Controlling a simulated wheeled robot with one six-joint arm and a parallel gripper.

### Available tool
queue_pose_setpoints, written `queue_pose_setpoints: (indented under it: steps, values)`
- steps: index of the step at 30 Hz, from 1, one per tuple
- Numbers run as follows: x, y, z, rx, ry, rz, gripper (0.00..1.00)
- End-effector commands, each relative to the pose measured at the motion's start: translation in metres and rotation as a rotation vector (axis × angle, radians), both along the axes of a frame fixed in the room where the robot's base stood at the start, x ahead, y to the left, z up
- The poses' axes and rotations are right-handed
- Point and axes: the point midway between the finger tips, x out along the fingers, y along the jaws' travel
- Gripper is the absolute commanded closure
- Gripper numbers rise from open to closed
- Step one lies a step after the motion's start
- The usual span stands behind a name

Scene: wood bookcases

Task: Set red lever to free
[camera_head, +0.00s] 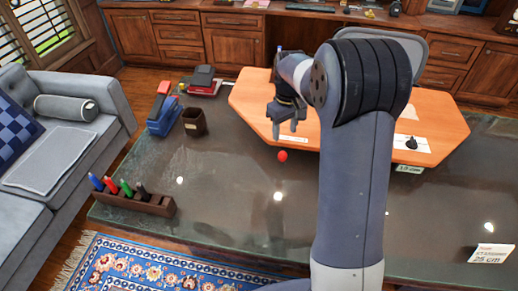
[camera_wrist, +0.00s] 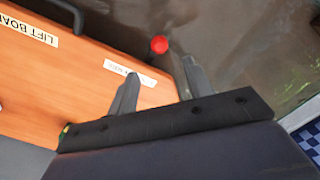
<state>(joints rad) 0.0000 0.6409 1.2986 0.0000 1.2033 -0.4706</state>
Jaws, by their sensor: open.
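The red lever shows as a round red knob (camera_head: 283,155) at the front edge of an orange wooden board (camera_head: 250,103). In the wrist view the red knob (camera_wrist: 160,44) lies just beyond the board's edge, over the dark tabletop; its stem is not visible. My gripper (camera_head: 286,128) is open and empty, above the board's front-left part, near the knob. In the wrist view the knob is ahead of the gap between my fingertips (camera_wrist: 160,68), apart from both. A white label (camera_wrist: 118,68) on the board is partly covered by one finger; its text is not readable.
A dark glossy table (camera_head: 235,205) carries the board. A brown cup (camera_head: 194,122), a blue and red item (camera_head: 163,110) and a pen rack (camera_head: 135,202) stand left. A black piece (camera_head: 411,143) is on the board's right. The table's front middle is clear.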

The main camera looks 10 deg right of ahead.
Motion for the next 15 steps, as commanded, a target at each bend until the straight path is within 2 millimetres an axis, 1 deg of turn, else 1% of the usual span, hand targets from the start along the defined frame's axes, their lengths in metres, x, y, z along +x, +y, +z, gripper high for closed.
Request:
queue_pose_setpoints:
  steps: [2,5,15]
  values:
    - [0.001,0.000,-0.006,0.000,0.002,0.002,0.52]
    - [0.000,0.000,-0.019,0.000,0.005,0.002,0.52]
    - [0.000,0.000,-0.081,0.000,0.003,0.001,0.52]
